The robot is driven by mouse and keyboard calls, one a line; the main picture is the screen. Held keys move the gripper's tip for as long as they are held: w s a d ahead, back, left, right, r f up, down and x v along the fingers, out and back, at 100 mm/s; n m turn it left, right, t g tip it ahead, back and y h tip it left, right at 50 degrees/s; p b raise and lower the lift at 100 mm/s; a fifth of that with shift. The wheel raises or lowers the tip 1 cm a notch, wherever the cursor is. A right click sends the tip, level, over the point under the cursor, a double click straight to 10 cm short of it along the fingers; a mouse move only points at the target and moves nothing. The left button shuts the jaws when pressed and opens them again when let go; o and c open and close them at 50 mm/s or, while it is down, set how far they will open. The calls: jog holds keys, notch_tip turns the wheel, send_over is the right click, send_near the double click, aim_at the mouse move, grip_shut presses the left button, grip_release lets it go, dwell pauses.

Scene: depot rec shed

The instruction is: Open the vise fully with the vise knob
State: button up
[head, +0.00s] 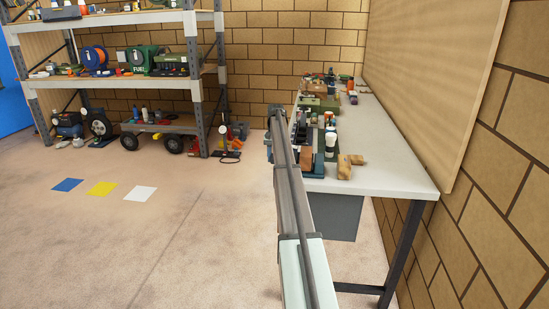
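My arm reaches from the bottom of the head view up along the left edge of the white workbench (400,170). My gripper (269,150) is at its far end, small and dark, by the bench's left edge; its fingers cannot be made out. A blue-grey block-like thing (318,166) sits at the bench edge just right of my arm and may be part of the vise. The vise knob cannot be picked out; my arm may hide it.
Wooden blocks (345,168), a white-topped bottle (331,140) and green boxes (320,103) crowd the bench's left side; its right side is clear. Loaded shelves (115,87) stand at the back left. Blue, yellow and white squares (102,188) lie on the open floor.

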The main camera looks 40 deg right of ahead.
jog(key=shift+g+y, duration=0.4)
jog(key=o, duration=1)
jog(key=shift+c, duration=0.2)
